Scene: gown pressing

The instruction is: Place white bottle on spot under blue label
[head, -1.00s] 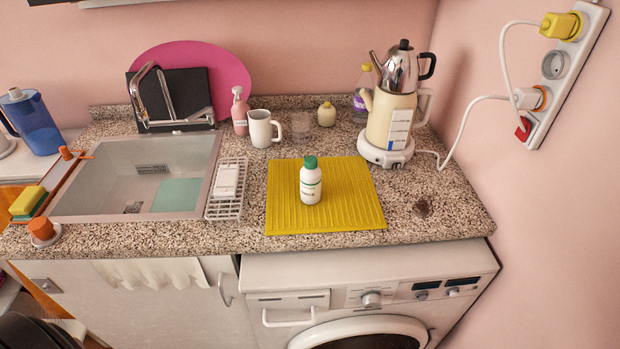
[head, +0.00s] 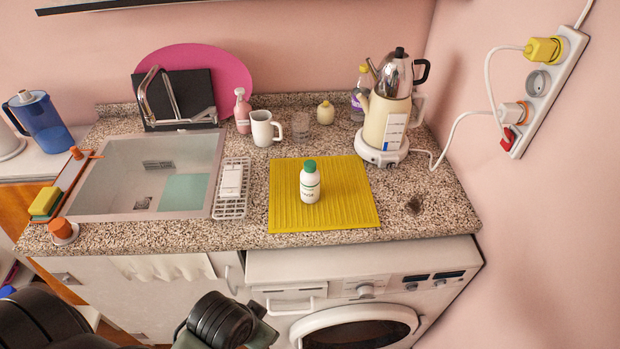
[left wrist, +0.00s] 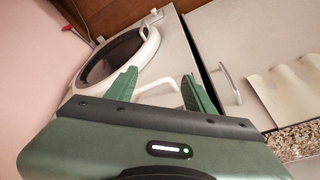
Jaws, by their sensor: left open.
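The white bottle (head: 310,186) with a green cap stands upright on the yellow ribbed mat (head: 350,208) on the counter. The kettle (head: 388,125) at the back right carries a pale panel with a small blue patch; I see no other clear blue label. My left arm comes in at the bottom of the head view, below the counter's front edge and well away from the bottle. In the left wrist view my left gripper (left wrist: 163,82) is open and empty, its green fingers facing the washing machine and cabinet fronts. My right gripper is not in view.
The sink (head: 145,175) and a white rack (head: 232,188) lie left of the mat. The washing machine (head: 360,290) is below. Counter right of the mat is mostly clear.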

